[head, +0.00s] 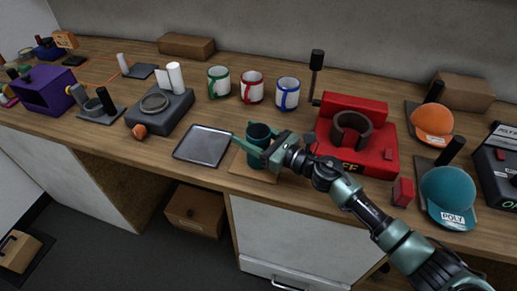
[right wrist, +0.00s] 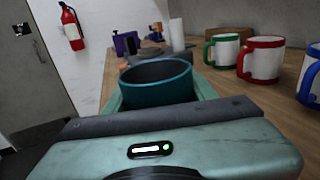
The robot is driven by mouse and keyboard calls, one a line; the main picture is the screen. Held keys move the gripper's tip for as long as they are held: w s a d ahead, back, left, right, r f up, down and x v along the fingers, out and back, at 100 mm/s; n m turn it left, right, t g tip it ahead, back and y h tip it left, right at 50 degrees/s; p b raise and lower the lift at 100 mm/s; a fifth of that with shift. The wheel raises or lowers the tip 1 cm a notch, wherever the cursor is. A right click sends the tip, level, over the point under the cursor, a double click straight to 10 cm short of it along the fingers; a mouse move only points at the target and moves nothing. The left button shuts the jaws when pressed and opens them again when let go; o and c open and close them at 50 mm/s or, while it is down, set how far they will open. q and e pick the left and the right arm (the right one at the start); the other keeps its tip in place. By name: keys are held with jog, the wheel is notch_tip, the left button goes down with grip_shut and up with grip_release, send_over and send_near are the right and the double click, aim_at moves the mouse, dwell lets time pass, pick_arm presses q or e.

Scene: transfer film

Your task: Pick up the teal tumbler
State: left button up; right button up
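The teal tumbler (head: 260,131) stands upright on a light wooden square (head: 243,168) near the counter's front edge. My right gripper (head: 249,144) reaches in from the right at the tumbler's upper part, with one finger crossing its near side. In the right wrist view the tumbler (right wrist: 157,82) sits between the two fingers (right wrist: 160,100), one on each side of it. Both fingers look close to its wall, but whether they press on it is unclear. My left gripper is not in view.
A dark tray (head: 203,145) lies left of the tumbler. Green, red and blue-handled mugs (head: 219,82) stand behind. A red machine (head: 357,133) is close on the right, with a teal cap (head: 447,193) beyond. A grey device (head: 160,108) stands farther left.

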jog(key=c, duration=0.9)
jog(key=shift+r, duration=0.1)
